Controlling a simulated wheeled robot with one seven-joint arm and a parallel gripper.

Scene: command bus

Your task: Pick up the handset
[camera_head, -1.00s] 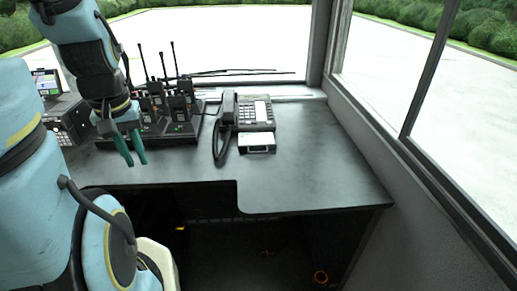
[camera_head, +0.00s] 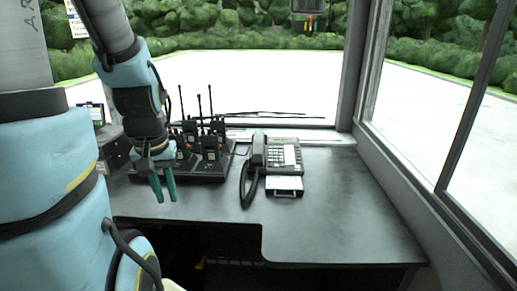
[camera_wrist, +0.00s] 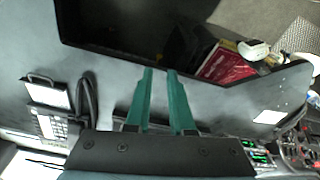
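The black handset (camera_head: 259,151) rests on the left side of the desk phone (camera_head: 285,155), with its dark cord (camera_head: 248,188) looping down in front. My gripper (camera_head: 164,198) has two green fingers pointing down, left of the phone and in front of the radios. In the wrist view the fingers (camera_wrist: 161,75) are parallel with a clear gap and nothing between them. The phone (camera_wrist: 50,126) shows at the left edge there, with the cord (camera_wrist: 90,95) beside it. The handset is hard to make out in that view.
Several upright radios (camera_head: 212,145) stand in a charger rack (camera_head: 205,175) just right of and behind my gripper. The dark desk (camera_head: 340,205) is bare right of the phone. Windows and a wall bound the back and right. A red item (camera_wrist: 225,65) lies below the desk edge.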

